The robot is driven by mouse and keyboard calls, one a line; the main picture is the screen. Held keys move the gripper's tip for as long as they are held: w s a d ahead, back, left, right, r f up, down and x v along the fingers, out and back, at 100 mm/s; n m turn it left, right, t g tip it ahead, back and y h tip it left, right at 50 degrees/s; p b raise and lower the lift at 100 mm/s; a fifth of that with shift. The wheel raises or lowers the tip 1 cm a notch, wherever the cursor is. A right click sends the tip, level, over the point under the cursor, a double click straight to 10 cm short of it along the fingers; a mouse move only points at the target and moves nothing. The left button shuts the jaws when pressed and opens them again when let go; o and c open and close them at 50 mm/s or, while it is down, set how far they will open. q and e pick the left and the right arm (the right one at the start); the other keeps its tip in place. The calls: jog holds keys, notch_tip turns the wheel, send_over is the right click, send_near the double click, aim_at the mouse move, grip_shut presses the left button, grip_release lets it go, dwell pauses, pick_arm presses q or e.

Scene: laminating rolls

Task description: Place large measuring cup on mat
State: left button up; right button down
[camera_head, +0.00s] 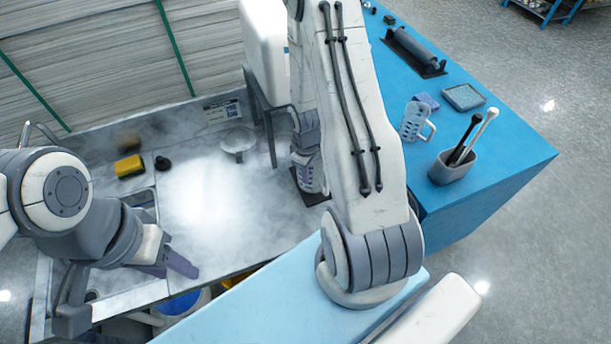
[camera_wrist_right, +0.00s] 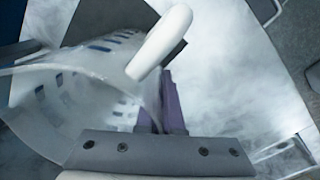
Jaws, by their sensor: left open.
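The large measuring cup (camera_head: 312,182) is pale and translucent with blue marks, and stands upright on or just over the dark mat (camera_head: 316,199) on the grey counter. My right arm hides part of both. My right gripper (camera_head: 303,160) is at the cup's top. In the right wrist view, the cup (camera_wrist_right: 75,95) fills the left side, with its white handle in front. The purple fingers of my right gripper (camera_wrist_right: 162,105) are close together with the cup wall between them. My left gripper (camera_head: 178,268) is open and empty over the counter's front edge.
Another measuring cup (camera_head: 413,121) stands on the blue table (camera_head: 490,150), near a holder with sticks (camera_head: 452,168), a blue-grey tray (camera_head: 464,97) and a roller (camera_head: 415,50). A white funnel-like dish (camera_head: 238,142), a yellow sponge (camera_head: 129,167) and a sink lie to the left. The counter's middle is clear.

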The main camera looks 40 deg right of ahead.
jog(key=shift+f, duration=0.1)
jog(key=shift+f, duration=0.15)
jog(key=c, duration=1.1)
grip_release()
